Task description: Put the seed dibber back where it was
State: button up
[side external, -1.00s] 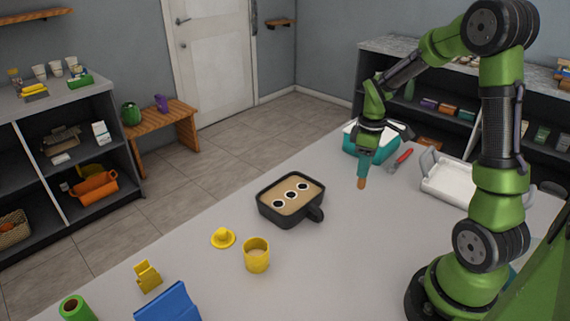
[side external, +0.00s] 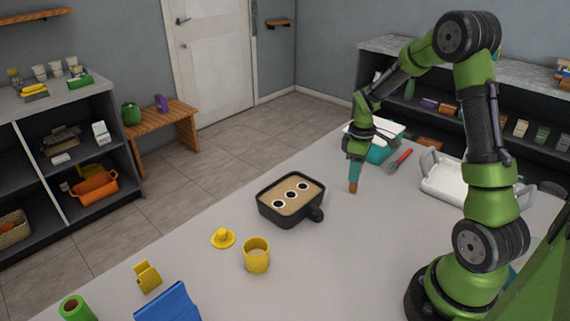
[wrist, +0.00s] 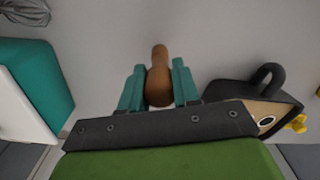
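The seed dibber is a brown wooden piece, held between the teal fingers of my gripper (wrist: 158,88). Its rounded handle-like shape (wrist: 159,62) shows in the wrist view, and its brown end (side external: 353,188) points down below my gripper (side external: 355,172) in the side view. A black pan-like tray (side external: 312,212) with a handle holds a tan filling with three white-ringed dark holes. It stands left of my gripper, apart from the dibber. Part of this tray (wrist: 228,93) shows at the right in the wrist view. I cannot tell the dibber's exact height above the table.
A teal box with a white top (side external: 383,148) stands behind my gripper, with red-handled tool (side external: 399,160) beside it. A white tray (side external: 447,184) is at the right. A yellow cup (side external: 256,258) and a yellow hat-shaped piece (side external: 223,239) stand at front left. Table between is clear.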

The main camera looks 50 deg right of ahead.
jog(key=o, duration=0.4)
notch_tip(320, 180, up, 12)
jog(key=shift+f, duration=0.1)
jog(key=s+a+r+m+t, duration=0.2)
jog(key=s+a, duration=0.1)
jog(key=a, duration=0.4)
jog(key=s+a+r+m+t+y, duration=0.1)
jog(key=s+a+r+m+t, duration=0.1)
jog(key=a, duration=0.6)
jog(key=s+a+r+m+t+y, duration=0.1)
jog(key=s+a+r+m+t, duration=0.2)
jog(key=s+a, duration=0.3)
jog(key=shift+a+r+m, duration=0.3)
jog(key=shift+a, duration=0.6)
